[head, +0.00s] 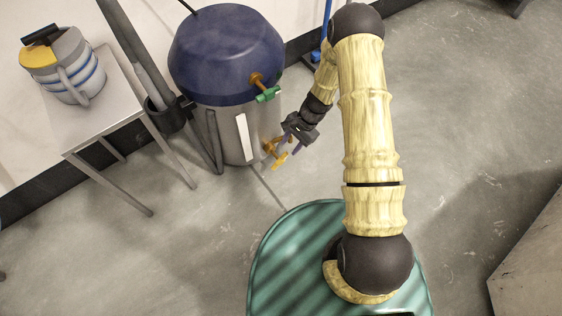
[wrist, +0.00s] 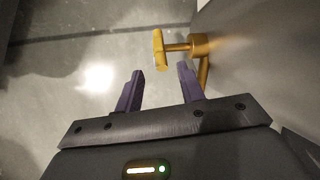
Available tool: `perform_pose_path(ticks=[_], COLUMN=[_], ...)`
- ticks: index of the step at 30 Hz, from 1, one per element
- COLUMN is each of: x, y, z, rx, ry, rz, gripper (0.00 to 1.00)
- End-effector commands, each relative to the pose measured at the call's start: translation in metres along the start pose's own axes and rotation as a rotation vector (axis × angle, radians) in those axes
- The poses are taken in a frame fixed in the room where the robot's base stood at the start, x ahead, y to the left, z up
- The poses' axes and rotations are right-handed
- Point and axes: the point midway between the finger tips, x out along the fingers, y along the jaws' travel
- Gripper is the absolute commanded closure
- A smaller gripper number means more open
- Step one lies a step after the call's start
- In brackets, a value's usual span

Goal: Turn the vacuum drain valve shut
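The vacuum drain valve appears to be the yellow valve (head: 278,160) low on the side of a grey tank (head: 231,128) with a dark blue top. In the wrist view its yellow T-shaped handle (wrist: 159,50) stands out on a short stem from the tank wall. My gripper (head: 289,144) is close beside this valve. In the wrist view my gripper (wrist: 160,76) has its two purple fingers apart with nothing between them. The handle lies just beyond the fingertips, roughly in line with the gap, and looks apart from them.
A second valve with a green handle (head: 268,94) sits higher on the tank. A metal table (head: 118,104) with a grey and yellow jug (head: 75,72) stands at left. A dark pipe (head: 137,50) rises beside the tank. The floor (head: 190,245) in front is clear.

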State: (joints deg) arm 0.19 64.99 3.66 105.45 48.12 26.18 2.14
Motion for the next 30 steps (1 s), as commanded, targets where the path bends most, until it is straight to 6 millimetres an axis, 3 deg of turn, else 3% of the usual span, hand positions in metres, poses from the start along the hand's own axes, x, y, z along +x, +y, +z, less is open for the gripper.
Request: perform_pose_path(ticks=[1, 6, 15, 27, 30], x=[0.014, 0.044, 0.089, 0.094, 0.094], y=[0.001, 0.001, 0.000, 0.000, 0.000], z=[-0.001, -0.001, -0.001, 0.000, 0.000], rx=[-0.001, -0.002, -0.002, -0.001, -0.002], ry=[-0.002, -0.001, 0.000, 0.001, 0.001], rz=[0.002, 0.002, 0.000, 0.000, 0.000], gripper=[0.61, 0.61, 0.61, 0.61, 0.81])
